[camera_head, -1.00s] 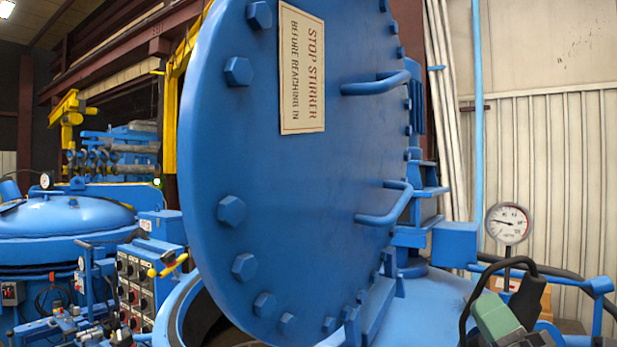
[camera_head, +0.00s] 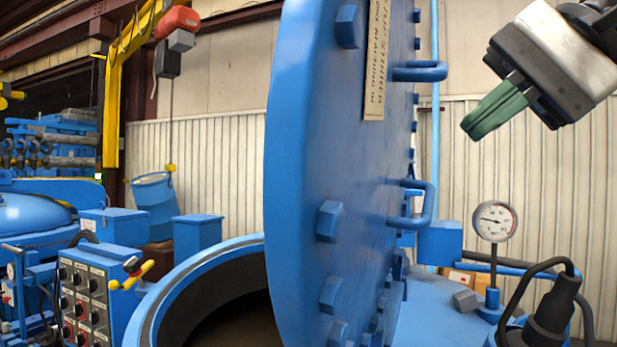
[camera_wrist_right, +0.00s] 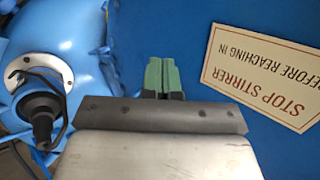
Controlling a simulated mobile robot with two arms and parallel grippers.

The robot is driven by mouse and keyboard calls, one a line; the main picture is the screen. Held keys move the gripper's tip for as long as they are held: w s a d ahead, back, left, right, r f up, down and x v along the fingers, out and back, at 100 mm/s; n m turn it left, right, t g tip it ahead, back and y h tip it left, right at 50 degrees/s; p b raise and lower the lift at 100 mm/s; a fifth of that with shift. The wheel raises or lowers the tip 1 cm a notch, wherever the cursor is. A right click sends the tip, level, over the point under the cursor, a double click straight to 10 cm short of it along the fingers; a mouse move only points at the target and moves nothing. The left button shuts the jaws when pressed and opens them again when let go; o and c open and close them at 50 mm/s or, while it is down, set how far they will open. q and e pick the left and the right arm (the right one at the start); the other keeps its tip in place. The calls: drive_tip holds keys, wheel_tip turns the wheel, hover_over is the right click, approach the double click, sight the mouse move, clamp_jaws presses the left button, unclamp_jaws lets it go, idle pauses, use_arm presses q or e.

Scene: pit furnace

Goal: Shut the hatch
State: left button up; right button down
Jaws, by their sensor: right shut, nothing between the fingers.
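The hatch (camera_head: 335,180) is a thick round blue lid with bolts round its edge. It stands open, almost upright, beside the round opening with a blue rim (camera_head: 190,290). Two bar handles, an upper one (camera_head: 420,72) and a lower one (camera_head: 425,205), stick out from its face. A "STOP STIRRER" sign (camera_head: 374,70) is on the same face, and it also shows in the right wrist view (camera_wrist_right: 268,75). My right gripper (camera_head: 478,128) is raised to the right of the hatch, apart from the handles. Its green fingers (camera_wrist_right: 161,75) are together and empty. My left gripper is out of view.
A pressure gauge (camera_head: 494,222) stands on the blue vessel top at right, with a black cable plug (camera_head: 552,310) near it. A control box (camera_head: 95,300) with knobs is at lower left. A yellow hoist frame (camera_head: 120,70) and blue bucket (camera_head: 153,200) are behind.

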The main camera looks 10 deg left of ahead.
drive_tip(key=p, duration=0.3)
approach(359, 201)
drive_tip(key=x, duration=0.5)
drive_tip(key=shift+w+f, duration=0.1)
drive_tip(key=shift+f, duration=0.35)
drive_tip(key=shift+a+p, duration=0.2)
drive_tip(key=shift+p, duration=0.25)
drive_tip(key=shift+w+a, duration=0.1)
drive_tip(key=shift+a, duration=0.1)
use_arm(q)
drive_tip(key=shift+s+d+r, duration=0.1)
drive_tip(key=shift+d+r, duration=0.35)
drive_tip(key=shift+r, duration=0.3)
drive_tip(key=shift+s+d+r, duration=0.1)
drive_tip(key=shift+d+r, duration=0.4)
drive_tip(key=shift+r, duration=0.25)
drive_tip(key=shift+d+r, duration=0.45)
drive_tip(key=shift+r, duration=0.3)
use_arm(e)
drive_tip(key=shift+a, duration=0.15)
